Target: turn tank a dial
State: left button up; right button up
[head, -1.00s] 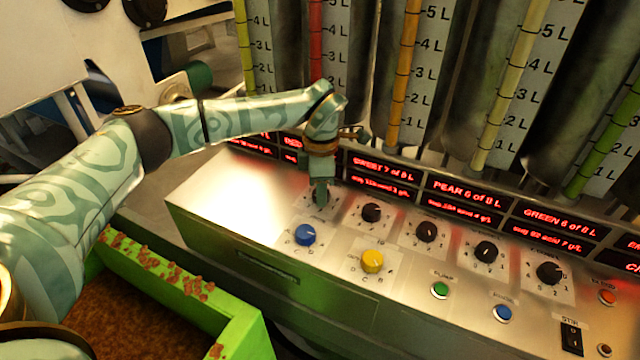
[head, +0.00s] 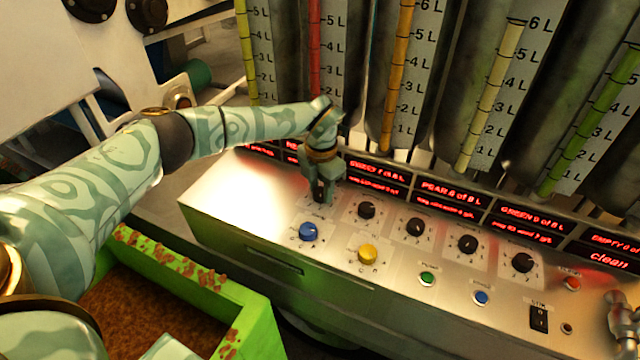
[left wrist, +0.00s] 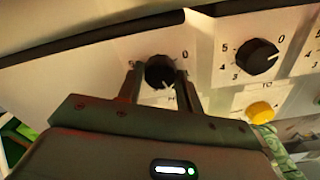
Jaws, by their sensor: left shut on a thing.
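The sloped metal control panel (head: 225,195) carries a row of black dials below the tank displays. My left gripper (head: 320,196) is at the leftmost place in this row and largely hides the dial there in the head view. In the left wrist view this black dial (left wrist: 159,72) sits between the two fingers of my left gripper (left wrist: 163,82), which are shut on it. The dial's white mark points down and right. The neighbouring black dial (left wrist: 249,57) is clear of the fingers and its mark points up and right, near 0. My right gripper is not in view.
A blue knob (head: 308,231) and a yellow knob (head: 367,254) sit below the dials. A green button (head: 427,279), a blue button (head: 481,298) and a black rocker switch (head: 539,318) lie rightward. A green-walled bin (head: 250,330) of brown material stands at the front left.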

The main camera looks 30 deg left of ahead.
aim_at(321, 191)
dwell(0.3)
pick_arm(q)
jog(key=o, duration=1)
notch_tip(321, 191, up, 16)
jog(key=p, duration=0.3)
jog(key=shift+r, duration=0.2)
